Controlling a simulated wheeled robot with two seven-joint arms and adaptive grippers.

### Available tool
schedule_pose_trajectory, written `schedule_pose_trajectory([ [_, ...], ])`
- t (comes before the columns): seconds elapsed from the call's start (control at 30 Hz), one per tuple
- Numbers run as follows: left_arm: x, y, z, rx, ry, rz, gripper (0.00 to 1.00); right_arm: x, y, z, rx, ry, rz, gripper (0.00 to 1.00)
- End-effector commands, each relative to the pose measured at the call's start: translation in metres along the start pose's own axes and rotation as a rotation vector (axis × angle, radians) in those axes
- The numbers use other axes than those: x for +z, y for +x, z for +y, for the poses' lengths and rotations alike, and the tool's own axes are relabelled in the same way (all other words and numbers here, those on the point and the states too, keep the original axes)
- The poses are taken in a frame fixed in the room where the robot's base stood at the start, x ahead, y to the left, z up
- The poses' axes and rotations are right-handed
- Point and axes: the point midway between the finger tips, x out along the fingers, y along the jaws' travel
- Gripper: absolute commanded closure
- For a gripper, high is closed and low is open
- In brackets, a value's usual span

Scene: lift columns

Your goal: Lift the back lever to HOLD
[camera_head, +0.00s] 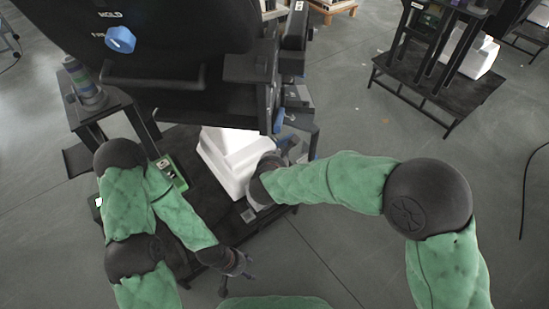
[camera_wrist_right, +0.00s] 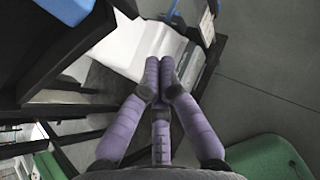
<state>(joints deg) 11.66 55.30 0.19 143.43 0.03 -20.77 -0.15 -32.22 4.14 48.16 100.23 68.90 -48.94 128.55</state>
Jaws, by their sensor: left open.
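A black machine housing at the upper left carries a blue knob (camera_head: 120,40) beside a white HOLD label (camera_head: 110,14); a second label is partly hidden by the knob. A blue lever-like part (camera_head: 279,120) shows on the housing's right side; I cannot tell which one is the back lever. My left gripper (camera_head: 237,282) is open and empty, low over the floor at the platform's front edge, well apart from both blue parts. My right gripper is mostly hidden by its arm in the head view; in the right wrist view its purple fingers (camera_wrist_right: 160,64) meet at the tips, with nothing visible between them.
A white block (camera_head: 232,155) sits on the dark platform, beyond the right gripper's fingers. A side stand with a striped cylinder (camera_head: 84,84) is at left. Another dark platform (camera_head: 425,90) stands at upper right.

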Motion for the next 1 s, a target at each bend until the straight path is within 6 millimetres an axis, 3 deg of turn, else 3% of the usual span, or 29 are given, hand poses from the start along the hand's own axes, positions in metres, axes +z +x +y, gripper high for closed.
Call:
schedule_pose_trajectory([
  [0.03,0.0,-0.009,0.003,0.0,0.001,0.001,0.44,0.006,-0.014,0.002,0.006,-0.001,-0.003,1.0],
  [0.3,0.0,-0.028,0.01,0.0,0.001,0.003,0.44,0.012,-0.062,0.002,0.007,-0.001,-0.004,1.0],
  [0.5,0.001,-0.037,0.013,0.0,0.001,0.002,0.44,0.013,-0.089,0.002,0.005,-0.001,-0.003,1.0],
  [1.0,0.001,-0.039,0.014,0.0,0.001,0.002,0.44,0.011,-0.099,0.001,0.003,-0.001,-0.001,1.0],
])
